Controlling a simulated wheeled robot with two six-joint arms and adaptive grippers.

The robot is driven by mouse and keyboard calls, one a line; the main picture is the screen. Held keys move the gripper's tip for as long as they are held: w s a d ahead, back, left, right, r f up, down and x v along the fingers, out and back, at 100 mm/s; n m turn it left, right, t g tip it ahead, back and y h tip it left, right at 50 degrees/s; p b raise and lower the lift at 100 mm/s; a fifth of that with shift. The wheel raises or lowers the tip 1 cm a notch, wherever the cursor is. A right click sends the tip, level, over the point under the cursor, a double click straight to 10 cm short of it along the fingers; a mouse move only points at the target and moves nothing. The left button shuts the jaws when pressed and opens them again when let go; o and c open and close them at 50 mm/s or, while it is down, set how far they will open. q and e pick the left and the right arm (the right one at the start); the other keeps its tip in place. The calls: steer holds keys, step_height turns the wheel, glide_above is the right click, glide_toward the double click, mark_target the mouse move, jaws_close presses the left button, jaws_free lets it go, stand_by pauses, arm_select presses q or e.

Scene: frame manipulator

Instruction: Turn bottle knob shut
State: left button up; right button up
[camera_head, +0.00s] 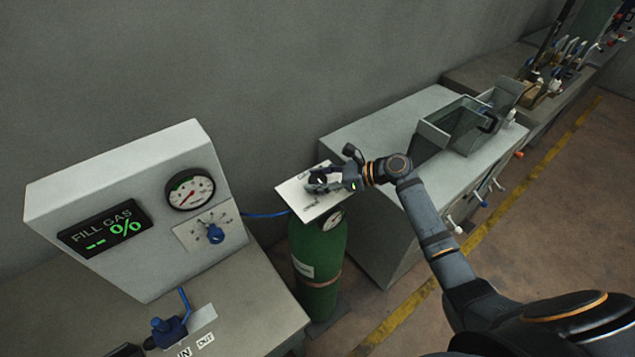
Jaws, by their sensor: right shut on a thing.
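A green gas bottle (318,262) stands upright on the floor between two grey cabinets. A light label plate (294,197) sits at its top, with a small gauge (333,220) below the plate's right corner. My right gripper (319,181) reaches in from the right over the plate. It is shut on the bottle knob, which the fingers mostly hide; only a dark part shows at the fingertips. The knob's turn position cannot be told. My left gripper is not in view.
A grey panel box (110,210) at left carries a round gauge (190,189), a blue knob (215,234) and a "FILL GAS --%" display (104,228). A blue valve (168,330) is below. A grey cabinet (375,135) with a metal bin (455,125) stands behind my right arm.

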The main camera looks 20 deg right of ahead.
steer(key=n+g+y+b, duration=0.1)
steer(key=n+g, duration=0.1)
steer(key=g, duration=0.1)
steer(key=shift+w+f+n+b, duration=0.1)
steer(key=shift+f+n+b, duration=0.05)
steer(key=shift+n+b, duration=0.25)
steer(key=shift+n+g+y+b, duration=0.3)
steer(key=shift+n+g+b, duration=0.35)
steer(key=shift+n+g, duration=0.3)
steer(key=n+g+b, duration=0.2)
steer(key=g+b, duration=0.1)
steer(key=shift+n, duration=0.25)
steer(key=shift+n+g+b, duration=0.7)
steer(key=shift+g+b, duration=0.1)
steer(key=shift+g, duration=0.15)
steer(key=o, duration=1.2)
steer(key=shift+c, duration=0.2)
